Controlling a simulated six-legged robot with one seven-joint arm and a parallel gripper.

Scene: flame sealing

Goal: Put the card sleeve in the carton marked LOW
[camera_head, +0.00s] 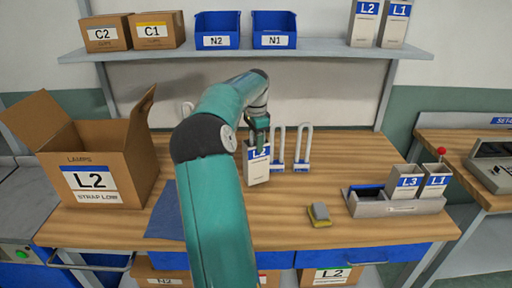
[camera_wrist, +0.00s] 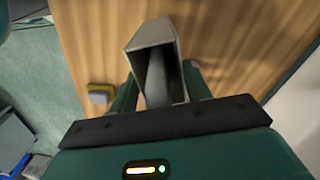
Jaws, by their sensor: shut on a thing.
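A grey card sleeve (camera_head: 257,170) with a blue L2 label is upright in my gripper (camera_head: 258,126), which is shut on it near its top. In the wrist view the sleeve (camera_wrist: 155,42) is a hollow grey tube between the two green fingers (camera_wrist: 160,95). I cannot tell whether its bottom touches the bench. An open brown carton (camera_head: 125,165) stands at the bench's left end, flaps up. Its label reads L2, with small print below that seems to end in LOW. The sleeve is to the right of the carton, apart from it.
Two white upright loops (camera_head: 302,150) stand just right of the sleeve. A yellow and grey block (camera_head: 319,214) lies in front. A grey holder (camera_head: 385,206) with L3 and L1 sleeves is at the right. The shelf (camera_head: 330,50) above carries boxes, blue bins and sleeves.

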